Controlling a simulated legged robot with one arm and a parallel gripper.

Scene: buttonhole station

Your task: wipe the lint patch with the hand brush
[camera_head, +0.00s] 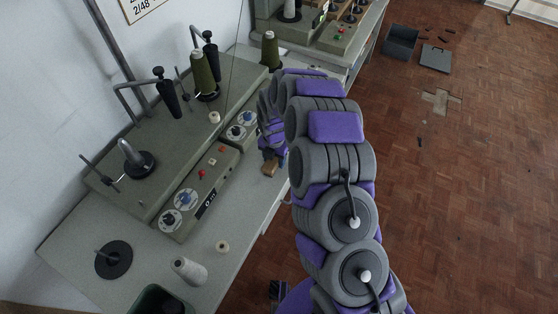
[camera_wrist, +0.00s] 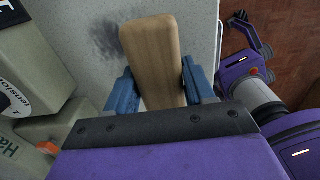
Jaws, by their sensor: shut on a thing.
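The hand brush (camera_wrist: 153,55) shows in the wrist view as a tan wooden block between the two blue fingers of my gripper (camera_wrist: 160,88). My gripper is shut on it. In the head view a small end of the brush (camera_head: 269,168) shows below my gripper (camera_head: 272,153), over the front part of the table. The lint patch (camera_wrist: 103,40) is a dark grey smudge on the pale tabletop, just left of the brush in the wrist view. The brush hides part of that area. Whether the bristles touch the table cannot be told. My arm hides the patch in the head view.
A grey-green machine (camera_head: 205,190) with dials and buttons stands on the table (camera_head: 240,262), close to the left of my gripper. A white thread cone (camera_head: 189,270) and a small spool (camera_head: 222,246) are near the front. Open floor (camera_head: 460,200) lies to the right.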

